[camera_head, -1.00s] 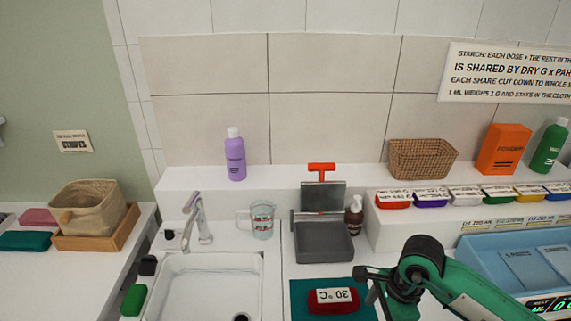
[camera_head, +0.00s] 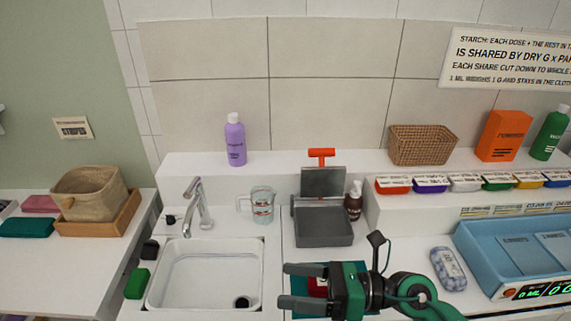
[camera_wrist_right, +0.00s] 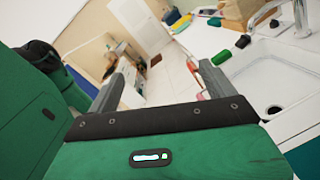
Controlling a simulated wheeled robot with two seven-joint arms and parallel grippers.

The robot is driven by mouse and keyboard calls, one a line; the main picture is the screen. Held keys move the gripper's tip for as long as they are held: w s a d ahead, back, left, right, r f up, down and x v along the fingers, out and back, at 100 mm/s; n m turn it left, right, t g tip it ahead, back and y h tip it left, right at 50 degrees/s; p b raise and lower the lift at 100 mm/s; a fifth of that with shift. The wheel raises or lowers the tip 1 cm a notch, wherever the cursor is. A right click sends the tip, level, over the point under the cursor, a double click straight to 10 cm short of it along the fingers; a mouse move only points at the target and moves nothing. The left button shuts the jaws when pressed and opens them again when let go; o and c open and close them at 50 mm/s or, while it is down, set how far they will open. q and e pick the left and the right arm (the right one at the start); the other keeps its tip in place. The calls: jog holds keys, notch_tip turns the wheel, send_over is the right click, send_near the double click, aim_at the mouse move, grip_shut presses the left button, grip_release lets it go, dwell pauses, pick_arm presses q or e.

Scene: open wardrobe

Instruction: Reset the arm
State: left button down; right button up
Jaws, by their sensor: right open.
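My right gripper (camera_head: 305,287) is in the head view at the bottom centre, with its arm coming in from the right. Its two fingers point left, spread apart, with nothing between them. It is above the teal mat (camera_head: 358,268) and partly covers the red item (camera_head: 317,285) on it. In the right wrist view the gripper (camera_wrist_right: 160,85) shows both fingers apart, with floor and the sink side beyond them. My left gripper is not in view.
The sink (camera_head: 205,275) with its tap (camera_head: 198,205) lies left of the gripper. A grey press with a red handle (camera_head: 323,215) stands behind it. A glass jug (camera_head: 262,206) stands behind the sink.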

jog(key=w+d+r+m+t+h, duration=0.3)
jog(key=d+m+t, duration=0.2)
jog(key=m+t, duration=0.5)
jog(key=w+d+r+m+t+h, duration=0.25)
jog(key=w+d+m+t, duration=0.35)
jog(key=m, duration=0.7)
jog(key=s+d+f+m+g+h, duration=0.2)
jog(key=d+f+m+h, duration=0.3)
jog(key=f+m+h, duration=0.3)
jog(key=s+d+f+m+g+h, duration=0.1)
jog(key=s+d+f+m+h, duration=0.1)
jog(key=d+f+m+h, duration=0.5)
jog(key=s+a+f+m+g+y, duration=0.25)
jog(key=s+f+m+g, duration=0.45)
jog(key=s+f+g, duration=0.7)
jog(key=s+f+t, duration=0.1)
jog(key=s+f, duration=0.1)
jog(key=f, duration=1.4)
jog(key=s+f, duration=0.3)
jog(key=f, duration=1.3)
jog(key=s+d+f, duration=0.2)
jog(key=s+f, duration=0.7)
jog(key=f, duration=0.1)
jog(key=s+d+f+g, duration=0.1)
jog(key=s+f, duration=0.8)
jog(key=shift+s+d+f, duration=0.35)
